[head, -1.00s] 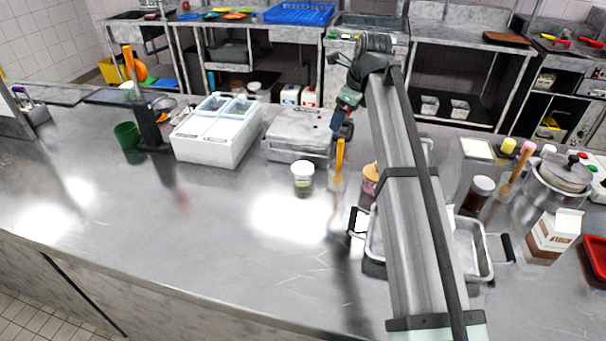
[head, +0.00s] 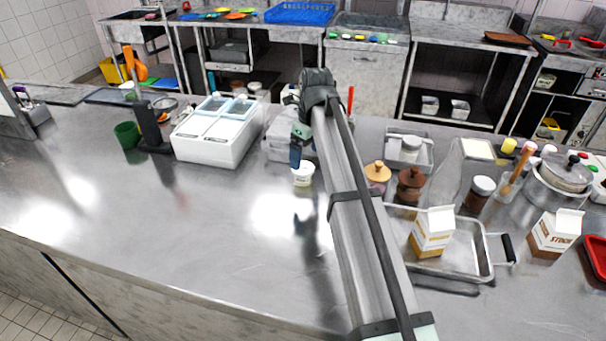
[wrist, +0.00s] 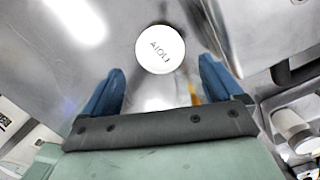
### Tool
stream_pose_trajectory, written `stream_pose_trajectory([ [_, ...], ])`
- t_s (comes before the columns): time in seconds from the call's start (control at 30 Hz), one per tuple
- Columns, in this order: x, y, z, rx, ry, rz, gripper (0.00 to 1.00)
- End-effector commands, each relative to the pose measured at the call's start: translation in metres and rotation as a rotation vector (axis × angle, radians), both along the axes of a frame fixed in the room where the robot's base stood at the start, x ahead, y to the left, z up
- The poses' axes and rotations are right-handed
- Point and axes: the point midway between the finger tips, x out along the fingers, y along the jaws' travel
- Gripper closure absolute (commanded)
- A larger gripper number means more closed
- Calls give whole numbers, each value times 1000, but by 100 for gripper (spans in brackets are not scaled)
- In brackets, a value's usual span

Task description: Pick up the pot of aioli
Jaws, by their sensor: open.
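The pot of aioli (head: 303,177) is a small round pot with a white lid, standing upright on the steel counter near the middle of the head view. In the wrist view its lid, lettered AIOLI (wrist: 160,49), lies ahead of and between the fingertips. My gripper (head: 298,153) is just above the pot in the head view and partly overlaps it. In the wrist view my gripper (wrist: 161,80) has its two blue fingers spread wide with nothing between them. The pot's lower part is hidden under its lid in the wrist view.
A white bin with blue lids (head: 205,148) stands left of the pot, and a steel container (head: 277,150) stands close behind it. Right of my arm are a wooden-topped jar (head: 411,187), a steel tray (head: 470,262) and cartons. The counter in front is clear.

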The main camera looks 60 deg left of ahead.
Motion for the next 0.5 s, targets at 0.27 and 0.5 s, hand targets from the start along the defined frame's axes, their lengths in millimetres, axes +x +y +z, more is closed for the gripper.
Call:
stream_pose_trajectory([
  [0.27, -1, 3, -18, 0, -1, 0, 7],
  [0.5, -3, 10, -44, 0, 0, 0, 7],
])
